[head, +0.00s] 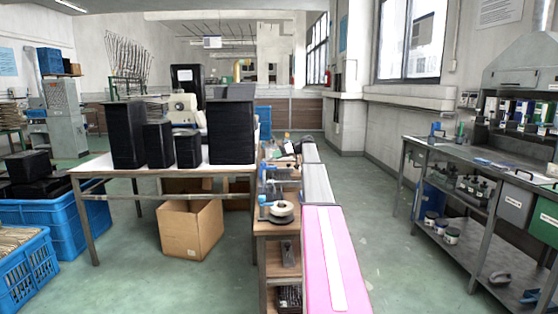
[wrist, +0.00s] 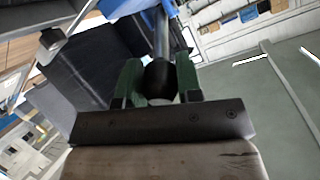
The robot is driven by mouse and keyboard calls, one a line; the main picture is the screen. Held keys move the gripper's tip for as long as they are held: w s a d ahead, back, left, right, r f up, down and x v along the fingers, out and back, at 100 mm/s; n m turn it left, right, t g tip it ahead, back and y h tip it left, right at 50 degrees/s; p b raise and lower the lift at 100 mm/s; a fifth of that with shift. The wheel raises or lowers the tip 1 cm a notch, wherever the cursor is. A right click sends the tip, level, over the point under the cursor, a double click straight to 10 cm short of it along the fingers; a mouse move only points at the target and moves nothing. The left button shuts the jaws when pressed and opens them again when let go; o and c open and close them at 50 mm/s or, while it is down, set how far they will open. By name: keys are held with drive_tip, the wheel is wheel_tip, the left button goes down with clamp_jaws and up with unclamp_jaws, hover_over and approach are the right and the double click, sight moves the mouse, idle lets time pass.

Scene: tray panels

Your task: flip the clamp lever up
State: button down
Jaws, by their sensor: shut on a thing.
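In the wrist view, my gripper (wrist: 159,82) has two green fingers, one on each side of a dark rounded knob. It is shut on this knob, the end of the clamp lever (wrist: 161,35). The lever's grey rod runs from the knob to a blue part (wrist: 149,18) at the top edge. The rest of the clamp is out of frame there, and the lever's tilt cannot be told. My gripper does not show in the head view. A small blue device (head: 264,196) stands on the wooden bench there; I cannot tell whether it is the clamp.
The wooden bench (head: 260,236) runs beside a long pink and white surface (head: 330,255). A table (head: 95,167) with black boxes stands left, with a cardboard box (head: 190,228) below. A metal workbench (head: 470,164) is at the right. Open green floor lies between.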

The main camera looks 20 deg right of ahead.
drive_tip(key=a+r+h, duration=0.1)
drive_tip(key=a+r+g+h, duration=0.1)
drive_tip(key=h, duration=0.1)
drive_tip(key=shift+w+r+h, duration=0.2)
drive_tip(key=shift+w+h, duration=0.1)
drive_tip(key=shift+w+a+r+n+g+h, duration=0.2)
drive_tip(key=shift+a+r+g+h, duration=0.1)
drive_tip(key=shift+a+h, duration=0.25)
drive_tip(key=shift+w+a+r+n+g+h, duration=0.1)
drive_tip(key=shift+a+r+n+g+h, duration=0.2)
drive_tip(key=shift+h, duration=0.35)
drive_tip(key=h, duration=0.1)
drive_tip(key=a+h, duration=0.1)
drive_tip(key=a+g+h, duration=0.1)
drive_tip(key=shift+w+a+r, duration=0.1)
drive_tip(key=shift+w+r, duration=0.15)
drive_tip(key=shift+w+a+g+h, duration=0.2)
drive_tip(key=shift+a+g+h, duration=0.1)
drive_tip(key=shift+a+h, duration=0.5)
drive_tip(key=c, duration=0.8)
unclamp_jaws()
drive_tip(key=shift+r, duration=0.1)
